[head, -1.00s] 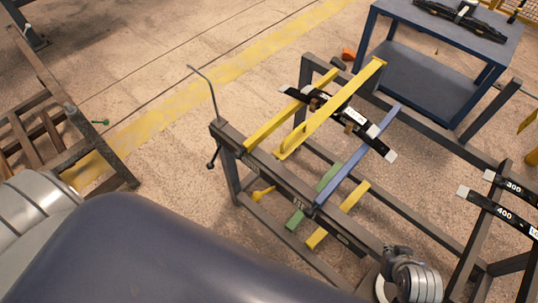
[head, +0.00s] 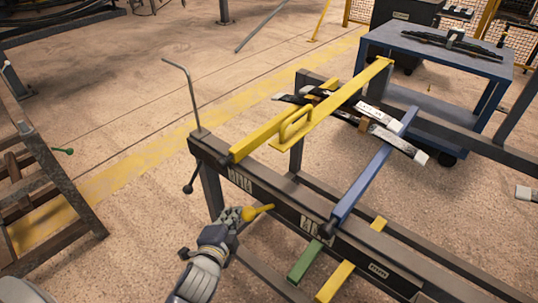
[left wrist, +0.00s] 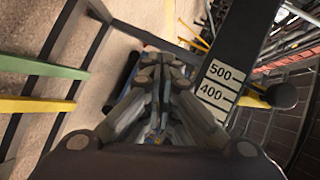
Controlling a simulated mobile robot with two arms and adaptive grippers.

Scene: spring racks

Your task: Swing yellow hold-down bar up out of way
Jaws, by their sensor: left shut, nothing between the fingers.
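The yellow hold-down bar (head: 340,95) has a loop handle on its near part and lies roughly level across the dark rack. It passes over a leaf spring pack (head: 372,115) with white labels. My left gripper (head: 244,213) is at the rack's front, below and in front of the bar and apart from it. Its fingers are closed and empty, beside a small yellow knobbed lever (head: 260,210); I cannot tell whether they touch it. In the left wrist view the closed fingers (left wrist: 158,75) are near the rack's front beam (left wrist: 235,70), marked 500 and 400. My right gripper is out of view.
A blue arm (head: 375,165) crosses the rack right of the bar. Green (head: 306,260) and yellow (head: 350,265) bars lie lower. A bent dark rod (head: 190,95) rises at the rack's left corner. A blue table (head: 440,50) stands behind.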

